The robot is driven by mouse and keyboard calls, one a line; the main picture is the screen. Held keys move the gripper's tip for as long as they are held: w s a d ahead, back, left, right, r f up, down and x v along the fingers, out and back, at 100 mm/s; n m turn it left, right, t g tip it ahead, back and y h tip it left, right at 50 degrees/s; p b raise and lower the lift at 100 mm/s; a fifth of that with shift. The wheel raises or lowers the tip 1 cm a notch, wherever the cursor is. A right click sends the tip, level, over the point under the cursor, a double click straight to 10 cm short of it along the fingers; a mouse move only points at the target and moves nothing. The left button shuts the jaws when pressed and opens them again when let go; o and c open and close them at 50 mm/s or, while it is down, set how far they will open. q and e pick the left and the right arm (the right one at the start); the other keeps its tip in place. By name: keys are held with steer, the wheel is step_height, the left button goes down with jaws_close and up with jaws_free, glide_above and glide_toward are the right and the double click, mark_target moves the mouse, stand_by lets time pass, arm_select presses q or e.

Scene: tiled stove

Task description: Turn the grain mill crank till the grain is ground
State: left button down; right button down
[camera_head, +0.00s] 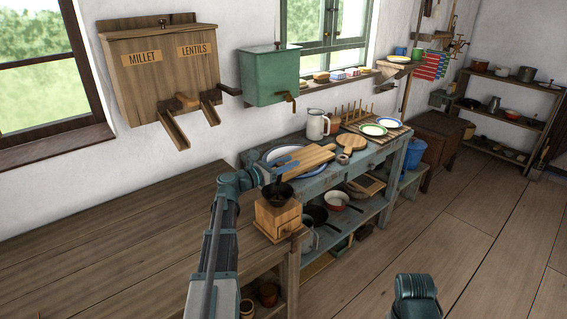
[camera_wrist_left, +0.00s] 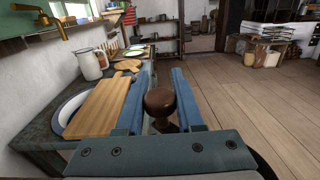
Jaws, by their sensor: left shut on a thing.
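The grain mill (camera_head: 277,218) is a wooden box with a dark bowl-shaped hopper (camera_head: 278,193) on top. It stands at the right end of the wooden table. My left gripper (camera_head: 284,168) is above the hopper, its arm reaching in from below. In the left wrist view, a round brown crank knob (camera_wrist_left: 160,101) sits between the two blue fingers of the left gripper (camera_wrist_left: 164,88), which is shut on it. Most of the crank arm is hidden under the gripper. Grain inside the hopper cannot be seen. My right gripper is out of view.
A blue-grey bench (camera_head: 338,163) beyond the mill holds a cutting board (camera_head: 309,158), a jug (camera_head: 317,124) and plates. Millet and lentil bins (camera_head: 160,75) and a green tank (camera_head: 268,77) hang on the wall. The wooden table (camera_head: 110,240) is bare at left.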

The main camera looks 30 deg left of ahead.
arm_select(q)
steer(key=shift+d, duration=0.1)
steer(key=c, duration=0.6)
jaws_free()
steer(key=shift+o, duration=0.2)
steer(key=v, duration=1.3)
steer(key=shift+s+a, duration=0.3)
steer(key=shift+a, duration=0.1)
